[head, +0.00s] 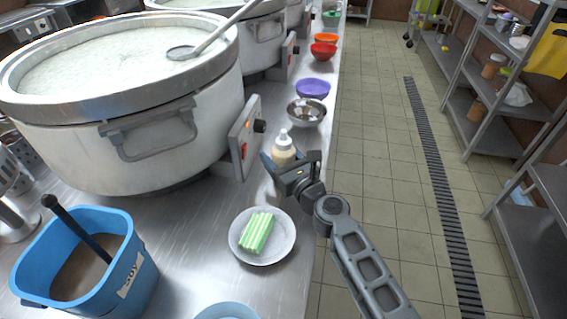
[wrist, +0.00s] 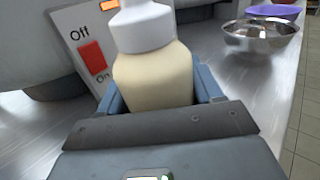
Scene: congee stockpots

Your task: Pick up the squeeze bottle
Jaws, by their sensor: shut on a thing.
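The squeeze bottle (head: 284,150) has a white cap and nozzle and a cream-coloured body. It stands upright near the right edge of the steel counter, beside the big pot's control box. My gripper (head: 287,172) is around the bottle's body, with a finger on each side, and is shut on it. In the wrist view the bottle (wrist: 153,75) fills the middle, between the blue fingers. Its lower part is hidden behind my gripper, so I cannot tell whether its base touches the counter.
A large stockpot (head: 150,140) of congee stands left of the bottle. A steel bowl (head: 306,112) and a purple bowl (head: 313,88) sit behind it. A plate (head: 246,256) with green-striped items and a blue soy bucket (head: 128,265) are in front. The counter drops off at right.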

